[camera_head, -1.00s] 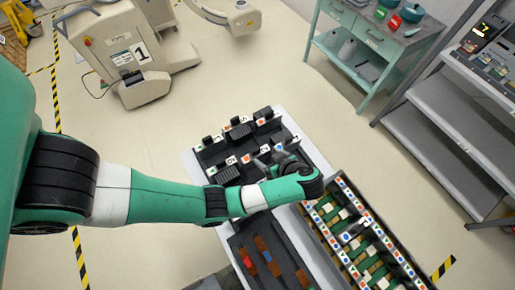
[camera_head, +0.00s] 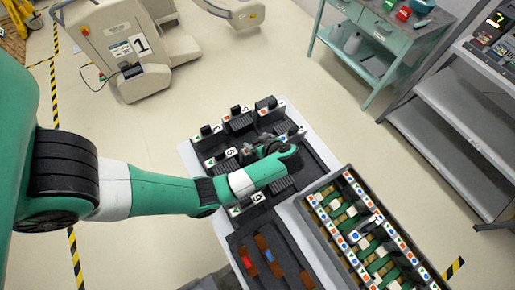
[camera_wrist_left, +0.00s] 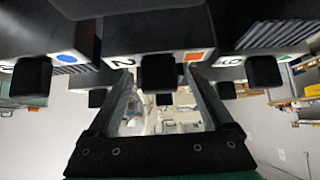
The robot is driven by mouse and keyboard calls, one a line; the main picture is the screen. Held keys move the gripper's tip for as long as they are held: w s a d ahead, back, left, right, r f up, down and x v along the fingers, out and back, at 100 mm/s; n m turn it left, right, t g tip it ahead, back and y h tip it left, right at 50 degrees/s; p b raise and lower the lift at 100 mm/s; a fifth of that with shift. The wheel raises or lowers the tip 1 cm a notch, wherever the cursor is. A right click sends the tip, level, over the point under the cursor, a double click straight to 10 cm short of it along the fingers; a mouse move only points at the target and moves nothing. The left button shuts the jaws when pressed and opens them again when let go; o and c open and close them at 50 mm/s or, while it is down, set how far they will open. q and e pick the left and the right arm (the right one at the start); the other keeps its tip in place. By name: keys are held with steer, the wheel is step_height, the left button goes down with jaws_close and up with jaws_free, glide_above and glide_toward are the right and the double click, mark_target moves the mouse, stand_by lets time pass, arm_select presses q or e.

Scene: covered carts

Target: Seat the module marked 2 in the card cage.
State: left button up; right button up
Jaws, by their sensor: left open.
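In the left wrist view a dark module (camera_wrist_left: 155,30) with an orange square and a mark that looks like a 2 is straight ahead, with a black knob (camera_wrist_left: 162,76) on its front. My left gripper (camera_wrist_left: 160,85) is open, with its fingers on either side of this knob; I cannot tell whether they touch it. In the head view my left gripper (camera_head: 262,146) is over the black module tray (camera_head: 318,152) and hides part of it. The card cage (camera_head: 325,187) stands to the right of the tray, with several coloured marks along its rails. My right gripper is not in view.
Other modules flank the gripper closely: one with a blue dot (camera_wrist_left: 66,57) on the left, one marked 5 (camera_wrist_left: 232,61) on the right. A black bin with a red and a blue piece (camera_head: 268,255) lies below the tray. A teal cart (camera_head: 375,45) and grey shelves (camera_head: 450,115) stand beyond.

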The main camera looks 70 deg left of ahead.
arm_select(q)
jaws_close()
stand_by(0.3)
stand_by(1.1)
